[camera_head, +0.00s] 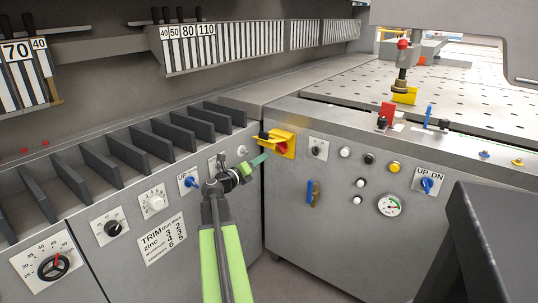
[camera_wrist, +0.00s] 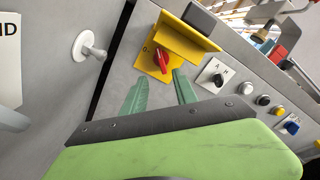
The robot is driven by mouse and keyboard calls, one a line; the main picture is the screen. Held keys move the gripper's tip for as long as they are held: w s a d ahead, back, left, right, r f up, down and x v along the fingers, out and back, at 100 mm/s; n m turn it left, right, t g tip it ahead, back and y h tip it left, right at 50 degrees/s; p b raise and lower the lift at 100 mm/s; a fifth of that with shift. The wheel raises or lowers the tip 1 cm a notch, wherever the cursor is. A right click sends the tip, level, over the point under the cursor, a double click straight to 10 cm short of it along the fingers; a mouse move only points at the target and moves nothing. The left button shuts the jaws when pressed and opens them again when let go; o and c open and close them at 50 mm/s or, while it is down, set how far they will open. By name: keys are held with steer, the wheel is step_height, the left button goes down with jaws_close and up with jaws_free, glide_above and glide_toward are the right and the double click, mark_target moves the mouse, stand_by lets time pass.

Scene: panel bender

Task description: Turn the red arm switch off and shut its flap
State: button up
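The red arm switch (camera_wrist: 161,61) is a red knob on a yellow plate (camera_wrist: 149,66), with a small mark beside it. It also shows partly in the head view (camera_head: 282,149). Its yellow flap (camera_wrist: 190,37) is open and sticks out above the knob like a hood; it also shows in the head view (camera_head: 280,136). My gripper (camera_wrist: 160,76) has two green fingers, spread apart and empty, pointing toward the switch from just in front of it. In the head view my gripper (camera_head: 260,160) is at the plate's lower left. I cannot tell whether the fingers touch the knob.
A selector knob (camera_head: 317,151), several buttons, a gauge (camera_head: 390,205) and a blue UP DN switch (camera_head: 428,184) lie to the right on the grey panel. A white lever (camera_wrist: 90,48) projects left of the switch. A dark box (camera_head: 480,245) stands at front right.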

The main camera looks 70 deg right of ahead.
steer(key=v, duration=0.6)
steer(key=shift+a, duration=0.1)
glide_toward(279, 148)
steer(key=shift+n, duration=0.3)
steer(key=x, duration=0.8)
steer(key=shift+w, duration=0.1)
steer(key=shift+c, duration=0.3)
jaws_close()
